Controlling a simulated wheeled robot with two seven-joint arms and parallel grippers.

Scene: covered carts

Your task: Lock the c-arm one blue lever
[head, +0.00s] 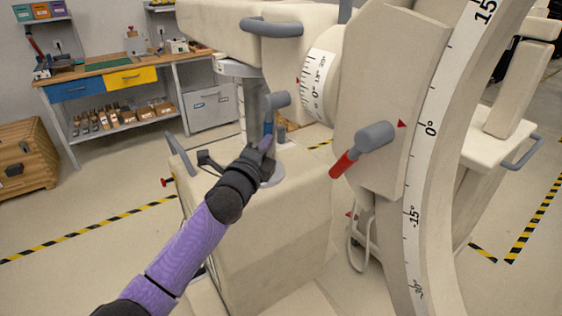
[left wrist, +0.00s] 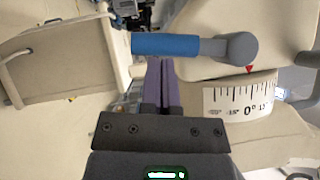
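The c-arm's blue lever has a blue handle (head: 268,127) on a grey pivot (head: 277,100), and in the head view it hangs down beside the white angle scale. In the left wrist view the blue handle (left wrist: 165,45) lies level, left of its grey pivot (left wrist: 241,48). My left gripper (head: 266,146) is at the lower end of the handle. In the left wrist view its purple fingers (left wrist: 162,68) are together with nothing seen between them. Their tips meet the handle's edge in the picture; I cannot tell if they touch it. My right gripper is in no view.
A red lever (head: 345,164) on a grey pivot sticks out right of my left arm. The large curved arm with a scale (head: 428,130) stands at the right. The beige cart body (head: 270,220) lies below my gripper. A workbench (head: 110,75) stands at the back left.

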